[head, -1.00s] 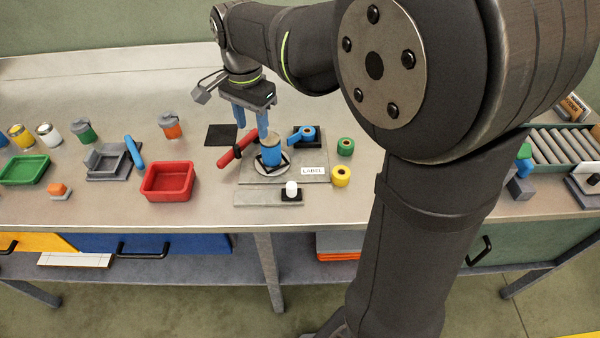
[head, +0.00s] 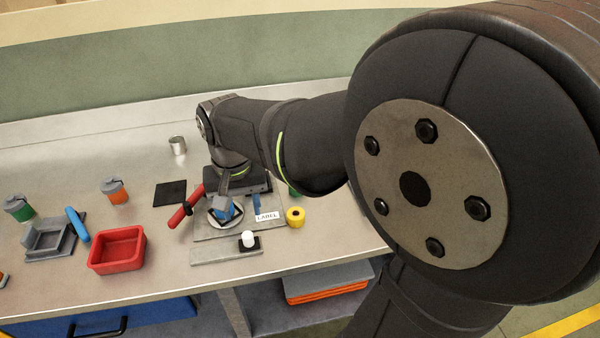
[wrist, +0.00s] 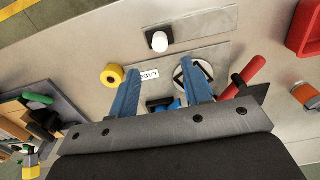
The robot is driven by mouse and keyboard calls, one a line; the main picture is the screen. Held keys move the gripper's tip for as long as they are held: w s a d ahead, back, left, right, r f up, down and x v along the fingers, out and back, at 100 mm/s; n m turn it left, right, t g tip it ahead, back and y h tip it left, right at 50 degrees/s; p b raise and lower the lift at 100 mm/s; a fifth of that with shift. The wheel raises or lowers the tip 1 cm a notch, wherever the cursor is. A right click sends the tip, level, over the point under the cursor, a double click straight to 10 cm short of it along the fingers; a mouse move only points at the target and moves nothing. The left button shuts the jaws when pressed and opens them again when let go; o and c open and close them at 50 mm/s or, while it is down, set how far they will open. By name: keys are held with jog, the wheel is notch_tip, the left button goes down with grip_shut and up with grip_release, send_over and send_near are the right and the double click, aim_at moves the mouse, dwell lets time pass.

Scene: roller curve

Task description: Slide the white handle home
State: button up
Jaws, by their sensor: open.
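The white handle (head: 248,240) is a small white knob on a black block, on a flat grey strip (head: 213,254) at the front of the fixture. It also shows in the wrist view (wrist: 160,41), near the top centre, with nothing touching it. My gripper (head: 241,206) is over the fixture plate, behind the handle in the head view. In the wrist view its two blue fingers (wrist: 159,70) are spread apart with nothing gripped between them. The handle appears beyond the fingertips. The height of the fingers above the plate is hard to tell.
A round white plate with a dark diamond (wrist: 192,76) and a red bar (head: 186,205) lie close to my gripper. A yellow roll (head: 295,216) stands right of the LABEL card (head: 268,217). A red tray (head: 117,251) is at left. Bench between tray and strip is clear.

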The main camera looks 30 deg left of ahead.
aim_at(246, 234)
notch_tip(246, 234, down, 10)
jog(key=shift+r, duration=0.15)
jog(key=shift+c, duration=0.4)
grip_shut()
jog(key=shift+a, duration=0.1)
